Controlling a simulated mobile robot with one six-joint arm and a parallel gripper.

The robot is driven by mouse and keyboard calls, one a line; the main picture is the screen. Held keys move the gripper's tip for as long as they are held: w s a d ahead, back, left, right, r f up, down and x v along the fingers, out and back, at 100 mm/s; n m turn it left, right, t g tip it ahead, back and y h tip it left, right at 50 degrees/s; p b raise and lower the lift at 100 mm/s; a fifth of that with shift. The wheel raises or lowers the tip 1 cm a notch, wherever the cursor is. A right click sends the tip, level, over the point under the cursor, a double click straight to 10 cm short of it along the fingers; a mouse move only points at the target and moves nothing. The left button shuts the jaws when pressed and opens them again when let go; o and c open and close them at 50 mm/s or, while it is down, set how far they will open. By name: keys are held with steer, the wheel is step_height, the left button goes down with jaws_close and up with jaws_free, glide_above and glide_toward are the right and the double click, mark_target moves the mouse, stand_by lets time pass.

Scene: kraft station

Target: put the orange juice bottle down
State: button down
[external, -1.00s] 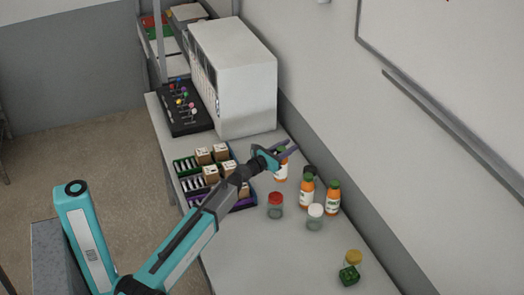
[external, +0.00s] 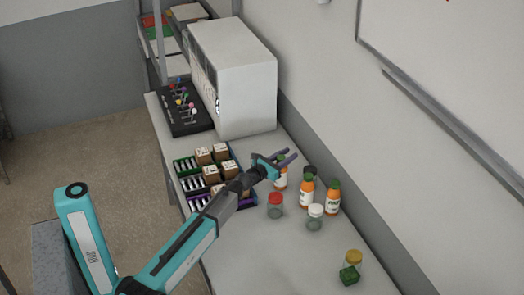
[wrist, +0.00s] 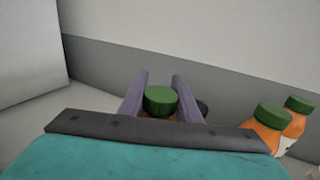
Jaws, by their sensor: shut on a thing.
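My gripper (external: 290,157) is shut on an orange juice bottle (external: 281,181) over the back part of the table, left of the other bottles. In the wrist view its green cap (wrist: 160,99) shows between the two fingers (wrist: 160,82). The bottle looks upright. Its lower part is hidden in the wrist view, and I cannot tell whether its base touches the table. Two more orange bottles with green caps, one nearer (external: 306,193) and one farther right (external: 333,198), stand on the table.
A red-lidded jar (external: 275,207), a white-lidded jar (external: 315,219) and a dark-lidded jar (external: 309,172) stand close by. Trays with small boxes (external: 203,157) lie left, a white cabinet (external: 245,90) behind. A yellow-lidded jar (external: 352,271) is at front right. The table front (external: 265,262) is clear.

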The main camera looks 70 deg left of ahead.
steer(key=shift+f, duration=0.15)
steer(key=c, duration=1.3)
jaws_free()
steer(key=shift+s, duration=0.1)
steer(key=b+v, duration=0.1)
steer(key=v, duration=0.6)
steer(key=shift+s+b, duration=0.15)
steer(key=shift+b, duration=0.25)
steer(key=shift+o, duration=0.4)
